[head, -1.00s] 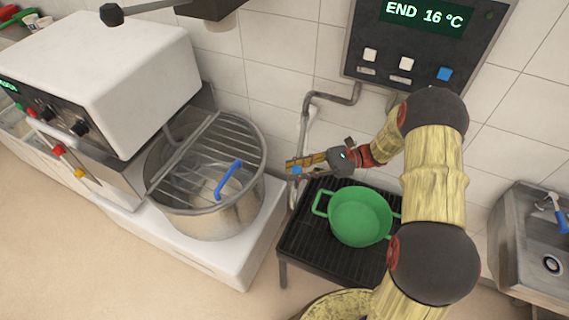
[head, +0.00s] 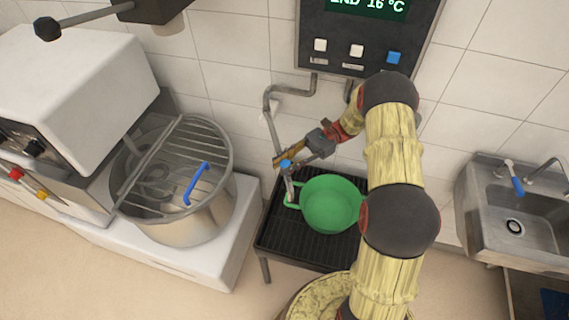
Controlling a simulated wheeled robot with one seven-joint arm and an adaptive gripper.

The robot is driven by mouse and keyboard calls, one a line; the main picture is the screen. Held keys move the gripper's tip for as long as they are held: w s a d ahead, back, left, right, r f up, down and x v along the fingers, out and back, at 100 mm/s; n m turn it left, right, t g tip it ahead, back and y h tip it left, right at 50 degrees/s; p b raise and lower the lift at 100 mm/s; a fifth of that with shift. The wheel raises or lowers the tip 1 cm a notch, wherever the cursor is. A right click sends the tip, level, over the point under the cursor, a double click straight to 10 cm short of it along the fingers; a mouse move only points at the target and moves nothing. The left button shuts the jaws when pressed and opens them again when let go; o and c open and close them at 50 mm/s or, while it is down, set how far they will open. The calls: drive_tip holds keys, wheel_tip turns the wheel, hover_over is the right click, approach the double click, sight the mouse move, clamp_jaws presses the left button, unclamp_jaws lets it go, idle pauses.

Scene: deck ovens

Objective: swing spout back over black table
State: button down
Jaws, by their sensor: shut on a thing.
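The spout (head: 289,184) is a thin grey pipe with a blue piece near my fingers. It hangs over the left part of the black table (head: 283,236), beside the left handle of a green pot. My gripper (head: 284,161) is shut on the spout near the blue piece. The fingers partly hide the join between the spout and the grey wall pipe (head: 270,118). The black table has a ribbed top and stands against the tiled wall.
The green pot (head: 331,205) stands on the black table. A steel mixer bowl (head: 190,222) with a wire guard and blue handle (head: 197,184) is at the left. A control panel (head: 360,30) is above. A sink (head: 520,225) is at the right.

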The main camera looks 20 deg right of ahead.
drive_tip(key=c, duration=1.6)
unclamp_jaws()
drive_tip(key=shift+o, duration=0.2)
wheel_tip(320, 180, up, 10)
drive_tip(key=shift+r, duration=0.1)
